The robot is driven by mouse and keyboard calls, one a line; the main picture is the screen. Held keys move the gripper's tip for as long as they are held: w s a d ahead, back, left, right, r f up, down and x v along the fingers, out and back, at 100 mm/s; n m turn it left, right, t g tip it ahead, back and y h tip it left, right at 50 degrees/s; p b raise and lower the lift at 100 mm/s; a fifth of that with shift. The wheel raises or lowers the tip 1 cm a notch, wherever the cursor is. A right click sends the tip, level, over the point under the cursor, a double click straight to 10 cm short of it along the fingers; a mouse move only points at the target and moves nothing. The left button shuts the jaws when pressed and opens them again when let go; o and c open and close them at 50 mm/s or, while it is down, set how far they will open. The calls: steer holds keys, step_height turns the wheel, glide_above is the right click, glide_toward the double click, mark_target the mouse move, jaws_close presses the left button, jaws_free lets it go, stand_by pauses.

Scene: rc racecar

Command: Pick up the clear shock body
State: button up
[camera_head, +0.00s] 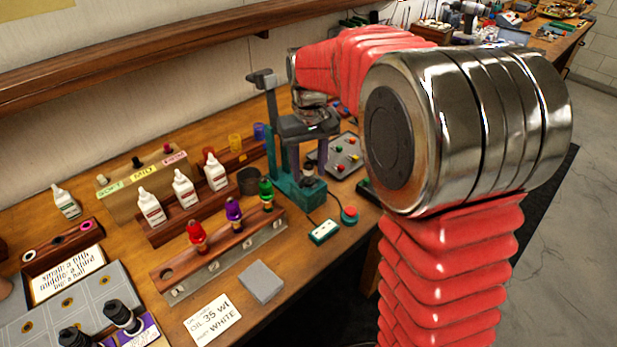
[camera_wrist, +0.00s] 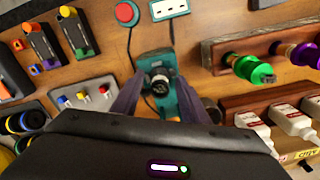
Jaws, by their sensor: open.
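A small clear-looking shock body with a black part (camera_wrist: 158,82) stands in a teal fixture on the bench; it also shows in the head view (camera_head: 308,170). I cannot tell its clear wall well from the fixture behind it. My gripper (camera_wrist: 157,76) is open, with one grey-purple finger on each side of the shock body in the wrist view. In the head view my gripper (camera_head: 307,165) points down over the teal fixture (camera_head: 298,190). I cannot tell whether the fingers touch the shock body.
A wooden rack (camera_head: 222,252) holds red, purple and green shocks to the left. White bottles (camera_head: 184,189) stand in a holder behind it. A red button (camera_head: 349,215) and a pale socket box (camera_head: 323,232) sit in front of the fixture. A tray with coloured parts (camera_head: 340,155) lies to the right.

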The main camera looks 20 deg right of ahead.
steer(key=shift+c, duration=0.2)
jaws_close()
stand_by(0.4)
